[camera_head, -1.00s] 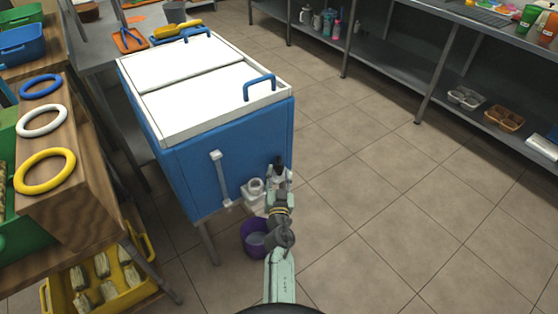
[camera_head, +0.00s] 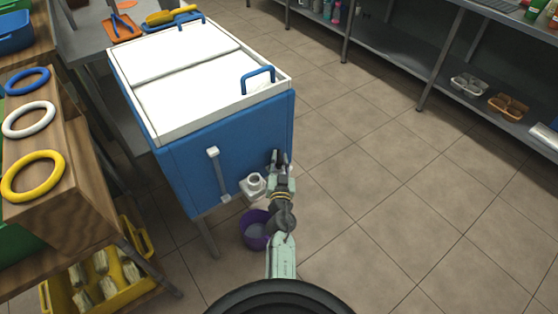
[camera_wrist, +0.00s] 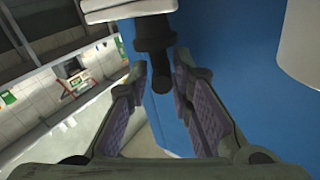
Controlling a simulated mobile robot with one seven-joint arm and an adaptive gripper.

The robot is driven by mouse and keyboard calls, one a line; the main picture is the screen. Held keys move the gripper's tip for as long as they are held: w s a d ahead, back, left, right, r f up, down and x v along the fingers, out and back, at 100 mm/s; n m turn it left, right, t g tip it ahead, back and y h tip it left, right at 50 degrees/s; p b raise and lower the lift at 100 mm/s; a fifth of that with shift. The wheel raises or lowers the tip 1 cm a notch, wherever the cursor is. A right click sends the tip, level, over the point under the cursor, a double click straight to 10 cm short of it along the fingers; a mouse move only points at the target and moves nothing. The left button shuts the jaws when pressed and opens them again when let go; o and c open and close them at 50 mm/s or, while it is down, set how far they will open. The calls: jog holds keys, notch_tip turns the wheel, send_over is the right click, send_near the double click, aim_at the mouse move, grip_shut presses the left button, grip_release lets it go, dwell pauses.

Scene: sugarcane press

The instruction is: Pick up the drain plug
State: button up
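A black peg-like piece, which looks like the drain plug (camera_wrist: 154,48), points down from a white fitting (camera_wrist: 128,8) at the top of the wrist view. My gripper (camera_wrist: 160,74) is open, with one finger on each side of the black piece. A gap shows on at least one side; I cannot tell whether a finger touches it. In the head view my gripper (camera_head: 279,164) is at the lower right front of the blue cooler box (camera_head: 185,178), and the arm and gripper largely hide the plug there.
A white spout-like piece (camera_head: 254,184) is low on the cooler front, left of my gripper. A purple bucket (camera_head: 255,232) stands on the floor below. A yellow crate (camera_head: 146,276) is at the lower left. The tiled floor to the right is clear.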

grip_shut()
